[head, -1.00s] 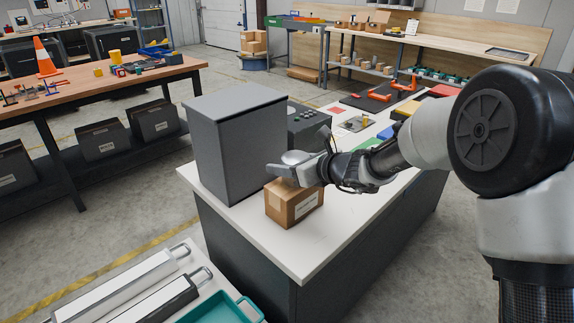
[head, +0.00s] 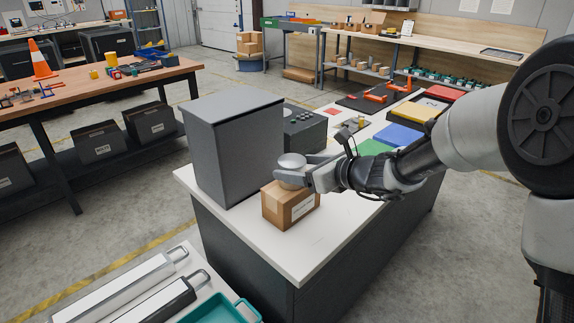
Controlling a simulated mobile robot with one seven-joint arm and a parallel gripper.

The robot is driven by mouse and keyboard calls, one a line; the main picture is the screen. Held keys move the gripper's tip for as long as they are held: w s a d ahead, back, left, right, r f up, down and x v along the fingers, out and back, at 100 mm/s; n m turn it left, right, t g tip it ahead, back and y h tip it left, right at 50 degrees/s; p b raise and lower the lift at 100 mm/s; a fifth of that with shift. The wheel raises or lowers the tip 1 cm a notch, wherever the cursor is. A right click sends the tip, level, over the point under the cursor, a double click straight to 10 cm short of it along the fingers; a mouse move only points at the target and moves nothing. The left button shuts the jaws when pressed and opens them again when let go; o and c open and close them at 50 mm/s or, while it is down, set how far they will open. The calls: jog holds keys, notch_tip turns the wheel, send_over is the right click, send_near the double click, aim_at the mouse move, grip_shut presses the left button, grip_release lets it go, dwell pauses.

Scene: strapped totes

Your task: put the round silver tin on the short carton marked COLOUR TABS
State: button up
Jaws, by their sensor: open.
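The round silver tin (head: 291,161) sits on top of the short cardboard carton (head: 280,209), which has a white label on its right face; the print is too small to read. The carton stands on the white bench top, to the right of the tall grey box. My gripper (head: 308,175) is open just to the right of the tin, with its fingers level with the tin and over the carton. Part of the tin's lower right side is hidden by a finger, and I cannot tell whether the finger touches it.
The tall grey box (head: 235,150) stands close behind and left of the carton. A dark box with knobs (head: 305,131) and coloured panels lie farther back on the white bench (head: 312,246). The bench's front right is clear. A teal tray (head: 222,308) is below at the front.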

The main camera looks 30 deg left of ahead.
jog(key=v, duration=0.5)
jog(key=shift+s+d+r, duration=0.1)
jog(key=shift+s+d, duration=0.05)
jog(key=shift+d, duration=0.2)
jog(key=s+d+r+n+h, duration=0.1)
jog(key=s+d+n+h, duration=0.3)
jog(key=s+d+n, duration=0.3)
jog(key=s+d+r+n+h, duration=0.2)
jog(key=s+d+n+h, duration=0.2)
jog(key=d, duration=1.4)
jog(key=s+d+r+n+t+h, duration=0.1)
jog(key=s+d+n+h, duration=0.3)
jog(key=s+d+n, duration=0.6)
jog(key=s+d+r, duration=0.1)
jog(key=d, duration=0.2)
jog(key=shift+d+n+h, duration=0.25)
jog(key=shift+n+h, duration=0.05)
jog(key=shift+n, duration=0.1)
jog(key=shift+r+p, duration=0.15)
jog(key=shift+p, duration=0.2)
